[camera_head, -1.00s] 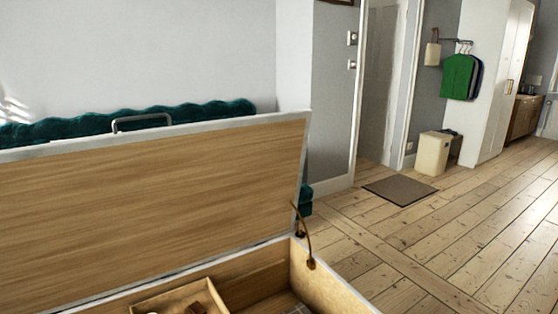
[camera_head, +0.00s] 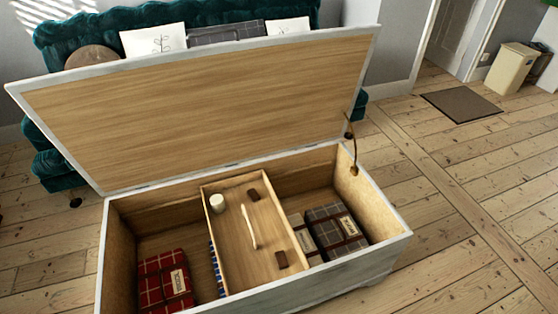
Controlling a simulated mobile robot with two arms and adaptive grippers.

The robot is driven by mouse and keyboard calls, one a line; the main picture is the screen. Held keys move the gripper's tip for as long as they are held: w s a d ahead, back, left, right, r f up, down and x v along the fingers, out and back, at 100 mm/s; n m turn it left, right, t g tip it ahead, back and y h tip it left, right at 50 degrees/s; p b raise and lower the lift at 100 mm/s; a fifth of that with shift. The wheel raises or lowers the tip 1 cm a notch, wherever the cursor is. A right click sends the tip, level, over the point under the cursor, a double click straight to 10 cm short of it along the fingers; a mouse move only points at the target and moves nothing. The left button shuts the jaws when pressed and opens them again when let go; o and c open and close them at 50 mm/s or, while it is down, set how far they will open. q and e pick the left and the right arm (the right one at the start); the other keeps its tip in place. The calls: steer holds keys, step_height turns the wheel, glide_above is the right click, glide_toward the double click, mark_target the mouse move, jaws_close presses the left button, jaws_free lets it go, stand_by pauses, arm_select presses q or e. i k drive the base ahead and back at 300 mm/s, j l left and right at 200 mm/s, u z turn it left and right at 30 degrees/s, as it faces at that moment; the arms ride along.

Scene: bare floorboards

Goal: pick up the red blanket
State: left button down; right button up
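The red blanket (camera_head: 164,282) is a folded red plaid bundle with a pale label. It lies on the floor of the open wooden chest (camera_head: 392,250), in the left compartment. The chest's front wall hides part of its near edge. A striped blue and white item (camera_head: 216,268) stands close to its right, mostly hidden by the tray. Neither of my grippers shows in the head view.
The chest lid (camera_head: 215,100) stands open at the back. A wooden tray (camera_head: 228,186) holding a white candle (camera_head: 217,203) and small items sits mid-chest.

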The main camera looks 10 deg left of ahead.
mark_target(166, 286)
steer(key=k+j, duration=1.05)
